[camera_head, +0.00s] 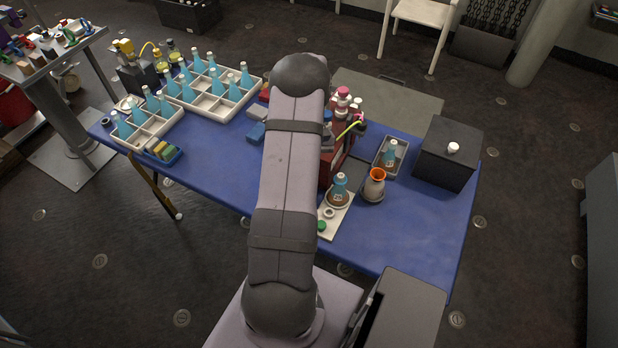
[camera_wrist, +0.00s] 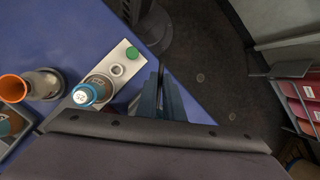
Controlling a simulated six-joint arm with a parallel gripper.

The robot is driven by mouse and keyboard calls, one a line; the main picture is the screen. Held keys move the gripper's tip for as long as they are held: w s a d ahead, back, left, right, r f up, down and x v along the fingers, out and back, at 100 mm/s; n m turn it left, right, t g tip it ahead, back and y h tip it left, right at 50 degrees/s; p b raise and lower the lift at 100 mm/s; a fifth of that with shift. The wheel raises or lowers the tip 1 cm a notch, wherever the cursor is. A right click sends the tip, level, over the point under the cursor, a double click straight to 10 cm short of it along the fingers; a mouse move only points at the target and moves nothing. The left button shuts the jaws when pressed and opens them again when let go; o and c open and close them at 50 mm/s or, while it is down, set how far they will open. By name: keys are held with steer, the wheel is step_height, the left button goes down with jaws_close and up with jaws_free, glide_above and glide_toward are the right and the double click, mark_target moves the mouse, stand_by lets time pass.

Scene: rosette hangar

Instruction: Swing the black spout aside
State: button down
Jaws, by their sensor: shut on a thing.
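My gripper (camera_wrist: 163,82) shows in the wrist view with its fingers close together over the table's edge. A thin dark piece shows between the fingertips, which I take as the black spout (camera_wrist: 161,70); most of it is hidden. In the head view my own arm covers the gripper and the spout. A red machine (camera_head: 328,174) stands behind the arm, partly hidden. Just left of the gripper in the wrist view is a white plate (camera_wrist: 123,60) with a green button (camera_wrist: 132,53), a white ring (camera_wrist: 117,70) and a blue-topped bottle (camera_wrist: 85,95).
An orange-rimmed jar (camera_head: 375,186) stands right of the plate. A grey tray (camera_head: 402,158) with a bottle and a black box (camera_head: 449,152) are farther right. Trays of blue bottles (camera_head: 210,103) fill the table's left. The front right of the blue table (camera_head: 405,235) is clear.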

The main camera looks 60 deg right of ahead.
steer(key=shift+w+a+r+m+t, duration=0.15)
steer(key=shift+w+m+t, duration=0.45)
steer(key=shift+m, duration=0.6)
steer(key=shift+w+a+f+m+t, duration=0.1)
steer(key=shift+w+a+m+t, duration=0.35)
steer(key=shift+m, duration=0.75)
steer(key=shift+w+a+r+m+t, duration=0.1)
steer(key=shift+w+m+t, duration=0.45)
steer(key=shift+w+m, duration=0.5)
steer(key=shift+s+m, duration=0.15)
steer(key=shift+m, duration=0.1)
steer(key=c, duration=1.9)
jaws_free()
steer(key=shift+s, duration=0.1)
steer(key=b+v, duration=0.2)
steer(key=v, duration=0.5)
steer(key=shift+r+b, duration=0.15)
steer(key=shift+b, duration=0.2)
